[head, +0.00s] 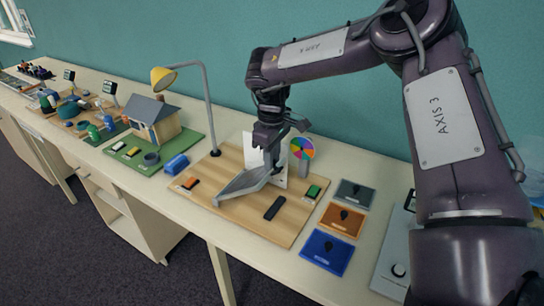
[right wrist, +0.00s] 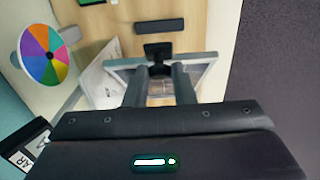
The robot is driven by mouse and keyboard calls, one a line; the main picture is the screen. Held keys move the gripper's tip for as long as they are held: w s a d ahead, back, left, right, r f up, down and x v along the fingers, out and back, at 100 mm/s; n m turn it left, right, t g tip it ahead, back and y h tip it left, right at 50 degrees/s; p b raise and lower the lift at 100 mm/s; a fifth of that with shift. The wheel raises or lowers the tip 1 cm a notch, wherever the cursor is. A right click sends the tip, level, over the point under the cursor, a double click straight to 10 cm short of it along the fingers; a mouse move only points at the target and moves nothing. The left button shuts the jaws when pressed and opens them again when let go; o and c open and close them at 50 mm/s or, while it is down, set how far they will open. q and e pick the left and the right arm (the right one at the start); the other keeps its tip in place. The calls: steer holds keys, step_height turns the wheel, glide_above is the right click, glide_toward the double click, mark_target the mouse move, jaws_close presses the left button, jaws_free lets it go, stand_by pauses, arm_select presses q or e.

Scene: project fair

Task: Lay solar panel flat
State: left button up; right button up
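The solar panel (head: 238,184) is a grey-framed plate on the wooden board, tilted beneath my right gripper (head: 271,158). The right wrist view shows its pale frame (right wrist: 203,61) crossing under the fingers (right wrist: 158,78). The fingers stand apart with a gap between them, and part of the panel shows through that gap. A small black bracket (right wrist: 157,50) is just beyond the fingertips. I cannot tell whether the fingers touch the panel. My left gripper is not in view.
A white sheet (head: 249,150) and a colour wheel (head: 302,148) stand behind the gripper. A yellow lamp (head: 163,78) rises at left. Orange (head: 189,183), green (head: 313,191) and black (head: 274,208) blocks lie on the board. Coloured cards, including a blue one (head: 327,251), lie to the right.

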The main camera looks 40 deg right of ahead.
jaws_close()
